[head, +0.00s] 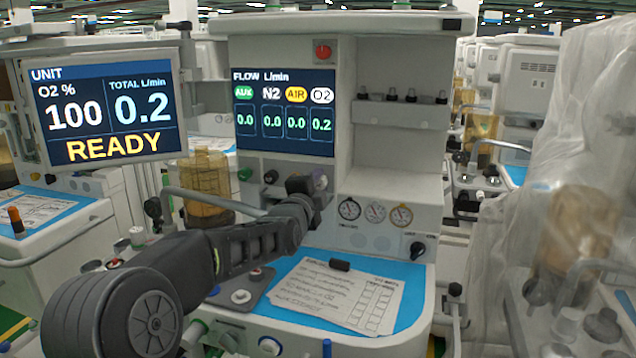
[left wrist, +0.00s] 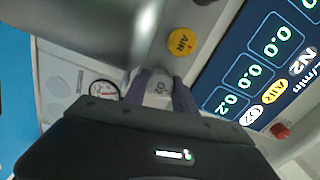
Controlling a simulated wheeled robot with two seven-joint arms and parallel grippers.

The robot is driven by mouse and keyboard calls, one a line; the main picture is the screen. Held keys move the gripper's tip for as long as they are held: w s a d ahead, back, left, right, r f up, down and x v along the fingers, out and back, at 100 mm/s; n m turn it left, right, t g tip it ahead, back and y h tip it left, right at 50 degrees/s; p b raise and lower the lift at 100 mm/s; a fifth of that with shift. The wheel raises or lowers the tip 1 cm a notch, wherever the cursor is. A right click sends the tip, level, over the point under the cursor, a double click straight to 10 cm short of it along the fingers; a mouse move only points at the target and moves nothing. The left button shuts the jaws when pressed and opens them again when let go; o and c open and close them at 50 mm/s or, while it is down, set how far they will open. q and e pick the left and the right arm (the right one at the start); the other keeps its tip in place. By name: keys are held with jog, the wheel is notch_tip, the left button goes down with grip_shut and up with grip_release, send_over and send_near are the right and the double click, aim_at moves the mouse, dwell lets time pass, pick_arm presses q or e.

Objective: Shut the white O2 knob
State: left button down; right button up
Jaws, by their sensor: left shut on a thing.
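The flow screen (head: 285,115) reads O2 0.2 and AUX, N2 and AIR 0.0. The unit monitor (head: 103,105) reads O2 100 %, total 0.2 L/min, READY. My right gripper is not in view.
The yellow AIR knob (left wrist: 181,41) is close beside the O2 knob. Round gauges (head: 375,212) are right of the knobs. A paper form (head: 335,293) and a black marker lie on the blue worktop (head: 408,277) below. Plastic sheeting (head: 575,120) covers equipment at right.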

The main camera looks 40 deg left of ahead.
pick_arm(q)
jog(key=shift+m, duration=0.3)
jog(key=c, duration=1.3)
grip_release()
jog(key=v, duration=0.7)
jog(key=shift+s+d, duration=0.15)
jog(key=shift+s, duration=0.2)
jog(key=shift+f, duration=0.1)
